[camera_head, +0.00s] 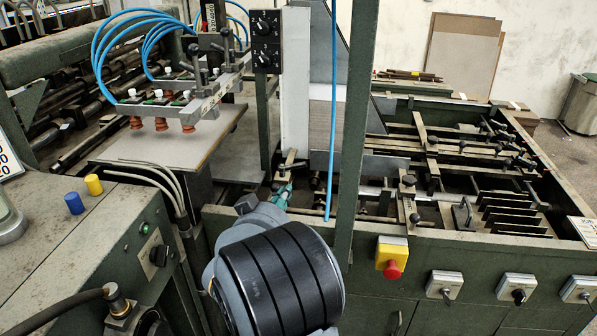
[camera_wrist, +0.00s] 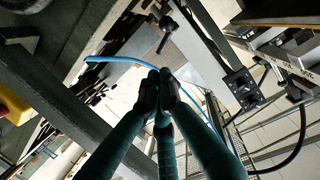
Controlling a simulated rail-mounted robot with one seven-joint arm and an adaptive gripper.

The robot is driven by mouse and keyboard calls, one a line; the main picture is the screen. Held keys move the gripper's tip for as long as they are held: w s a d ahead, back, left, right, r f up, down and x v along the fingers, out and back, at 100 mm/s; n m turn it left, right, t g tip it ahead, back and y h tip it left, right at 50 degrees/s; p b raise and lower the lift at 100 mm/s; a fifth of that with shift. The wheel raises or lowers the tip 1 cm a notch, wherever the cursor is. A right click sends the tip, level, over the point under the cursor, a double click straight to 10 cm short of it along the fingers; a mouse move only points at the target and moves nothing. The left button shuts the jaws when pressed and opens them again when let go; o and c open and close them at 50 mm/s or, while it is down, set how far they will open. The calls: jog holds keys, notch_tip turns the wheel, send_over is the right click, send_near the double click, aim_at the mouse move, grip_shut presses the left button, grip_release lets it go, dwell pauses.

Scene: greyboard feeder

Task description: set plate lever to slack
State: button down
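I cannot tell for sure which part is the plate lever. In the wrist view, a black lever with a round hub (camera_wrist: 167,27) stands against a pale grey plate, beyond my fingertips and apart from them. My gripper (camera_wrist: 158,91) shows there as green fingers with dark tips drawn together, with nothing visible between them. In the head view, its teal fingers (camera_head: 283,193) show small beyond my arm, by the front edge of the feeder bed. My wrist hides part of the machine front there.
Blue hoses (camera_head: 103,50) and red suction cups (camera_head: 161,124) are at left. A red emergency button (camera_head: 392,269) and several rotary switches (camera_head: 517,291) line the front.

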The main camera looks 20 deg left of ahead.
aim_at(294, 168)
jog(key=p+x, duration=0.4)
jog(key=x, duration=0.9)
jog(key=shift+w+p, duration=0.35)
jog(key=shift+p, duration=0.05)
jog(key=shift+w+d+f+b, duration=0.1)
jog(key=shift+f+b, duration=0.05)
jog(key=shift+b, duration=0.25)
jog(key=shift+w+n+y+b, duration=0.15)
jog(key=shift+n+y+b, duration=0.3)
jog(key=shift+b, duration=0.55)
jog(key=shift+y, duration=0.25)
